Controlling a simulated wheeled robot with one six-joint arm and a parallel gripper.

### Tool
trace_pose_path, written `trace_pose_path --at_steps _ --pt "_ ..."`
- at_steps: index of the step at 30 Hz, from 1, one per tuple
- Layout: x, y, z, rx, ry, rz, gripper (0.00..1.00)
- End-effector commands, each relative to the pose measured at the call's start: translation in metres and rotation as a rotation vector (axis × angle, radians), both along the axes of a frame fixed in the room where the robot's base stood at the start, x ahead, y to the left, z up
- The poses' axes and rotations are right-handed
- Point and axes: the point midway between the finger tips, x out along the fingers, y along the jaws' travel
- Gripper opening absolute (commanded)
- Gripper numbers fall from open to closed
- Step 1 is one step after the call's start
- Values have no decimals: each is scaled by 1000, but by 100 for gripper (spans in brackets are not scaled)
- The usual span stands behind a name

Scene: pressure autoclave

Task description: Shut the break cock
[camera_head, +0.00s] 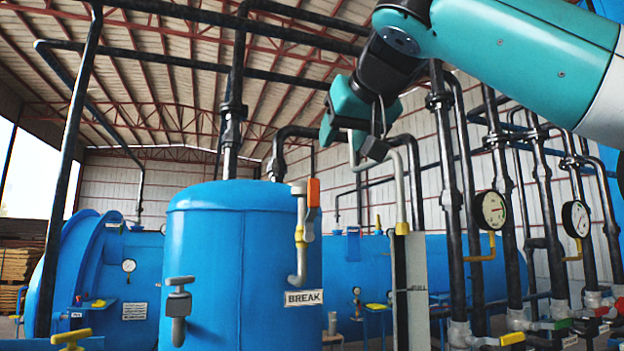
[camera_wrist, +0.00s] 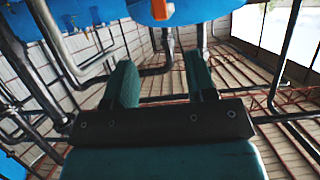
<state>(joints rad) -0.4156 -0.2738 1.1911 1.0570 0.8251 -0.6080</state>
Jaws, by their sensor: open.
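The break cock's orange handle (camera_head: 313,193) stands upright at the top of a thin pale pipe with a yellow fitting (camera_head: 300,235). This pipe runs down the front of the blue tank (camera_head: 230,265), above the BREAK sign (camera_head: 304,297). My gripper (camera_head: 352,138) is above and right of the handle in the head view, open and empty, apart from it. In the wrist view the two green fingers of my gripper (camera_wrist: 160,75) are spread with nothing between them. An orange piece, apparently the same handle (camera_wrist: 162,9), shows at the top edge, beyond the fingertips.
A bent grey pipe (camera_head: 415,180) rises right of the cock, close to my gripper. Black vertical pipes with gauges (camera_head: 491,210) stand at the right. A grey valve (camera_head: 178,307) juts from the tank's front. Open space lies between tank and bent pipe.

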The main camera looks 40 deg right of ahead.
Motion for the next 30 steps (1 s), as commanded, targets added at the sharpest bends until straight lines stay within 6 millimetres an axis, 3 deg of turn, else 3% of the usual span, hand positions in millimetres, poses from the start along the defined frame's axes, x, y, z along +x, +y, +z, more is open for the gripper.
trace_pose_path --at_steps 7,24,30 --pt "25 -10 -20 -1 5 -11 51" --pt "127 -39 -57 1 7 -4 51" --pt "147 -43 -65 1 4 -3 51"
